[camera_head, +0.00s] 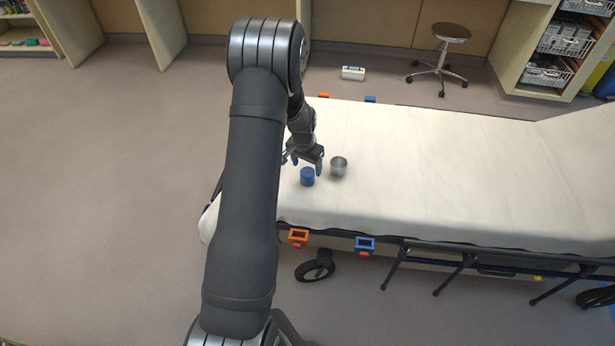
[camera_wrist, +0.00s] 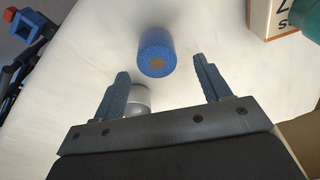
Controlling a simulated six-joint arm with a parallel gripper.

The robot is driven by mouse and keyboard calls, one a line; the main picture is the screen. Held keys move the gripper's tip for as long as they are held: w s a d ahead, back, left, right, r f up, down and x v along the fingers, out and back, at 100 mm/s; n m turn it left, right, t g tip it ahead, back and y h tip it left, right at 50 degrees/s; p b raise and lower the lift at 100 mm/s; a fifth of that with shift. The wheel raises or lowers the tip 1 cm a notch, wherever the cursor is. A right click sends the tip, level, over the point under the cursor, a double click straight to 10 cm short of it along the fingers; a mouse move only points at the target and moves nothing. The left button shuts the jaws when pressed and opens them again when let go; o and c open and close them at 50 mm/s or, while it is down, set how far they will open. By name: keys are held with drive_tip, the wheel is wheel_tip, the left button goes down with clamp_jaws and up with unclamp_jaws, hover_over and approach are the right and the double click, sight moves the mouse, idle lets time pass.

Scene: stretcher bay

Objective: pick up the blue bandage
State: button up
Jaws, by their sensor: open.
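The blue bandage (camera_head: 307,176) is a small roll on the white stretcher sheet (camera_head: 420,180), near the stretcher's left end. In the wrist view the blue bandage (camera_wrist: 157,52) lies ahead of my fingertips and between their lines, with its brown core facing me. My gripper (camera_head: 306,165) is over the sheet beside the roll in the head view. In the wrist view my gripper (camera_wrist: 162,78) has its two fingers spread wide with nothing held between them. No contact with the bandage shows.
A metal cup (camera_head: 338,167) stands close right of the bandage; it shows partly behind the left finger in the wrist view (camera_wrist: 138,98). A white-and-orange box (camera_wrist: 268,18) and a teal object (camera_wrist: 303,20) are at the wrist view's upper right. The sheet is clear to the right.

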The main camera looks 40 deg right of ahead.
sight(307, 172)
wheel_tip(307, 172, down, 4)
drive_tip(key=shift+s+d+f, duration=0.1)
drive_tip(key=c, duration=1.1)
drive_tip(key=shift+r, duration=0.2)
